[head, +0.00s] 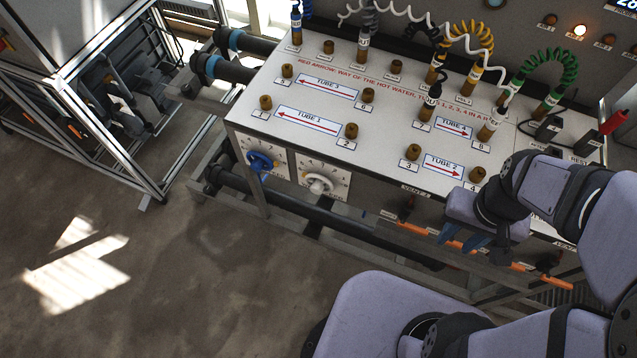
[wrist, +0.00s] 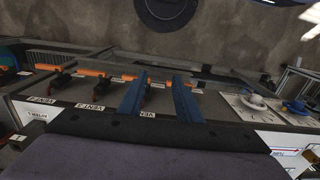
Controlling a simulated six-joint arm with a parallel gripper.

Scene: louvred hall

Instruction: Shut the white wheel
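The white wheel (head: 319,184) sits on a square dial plate on the bench's front panel, right of the blue wheel (head: 262,162). In the wrist view the white wheel (wrist: 254,102) is at the right, with the blue wheel (wrist: 296,108) beyond it. The pointer reading is too small to tell. My gripper (head: 462,243) is well right of the white wheel in the head view, near the front edge. Its two blue fingers stand apart in the wrist view (wrist: 161,78), with nothing held between them. It does not touch the white wheel.
Orange-handled vent valves (head: 412,228) run along the front, close to my fingers. A dark pipe (head: 345,218) and frame rails lie below the wheels. The bench top (head: 253,121) carries several brass fittings and coiled hoses. The floor (head: 190,270) in front is clear.

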